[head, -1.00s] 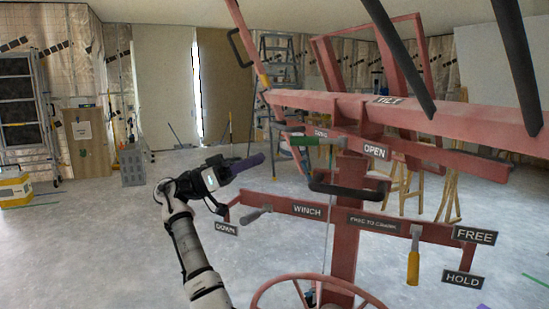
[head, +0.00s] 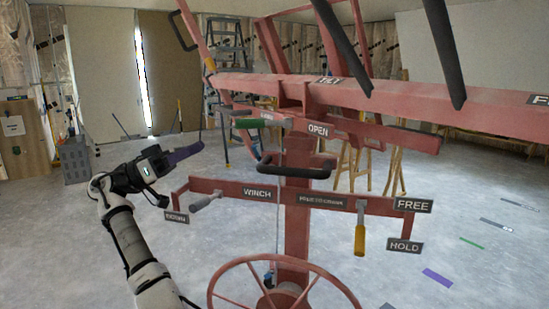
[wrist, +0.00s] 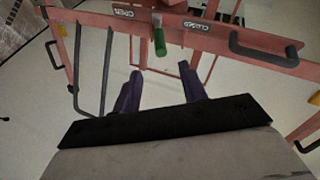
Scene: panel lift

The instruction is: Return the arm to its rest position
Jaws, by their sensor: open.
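My gripper (head: 188,146) is at the end of my white arm on the left of the head view, black with purple fingers. In the wrist view its two purple fingers (wrist: 164,90) stand apart with nothing between them. The red panel lift (head: 293,220) stands to the right of my gripper. Its green handle (head: 249,123) is apart from the fingers, and it also shows beyond them in the wrist view (wrist: 160,42). The grey winch handle (head: 205,200) is to the right of my forearm.
A red handwheel (head: 285,262) is low in front. A black grab handle (head: 293,171) juts out from the lift's post. A stepladder (head: 226,60) and wooden sawhorses (head: 375,165) stand behind. A grey box (head: 75,160) is far left. The floor left of my arm is clear.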

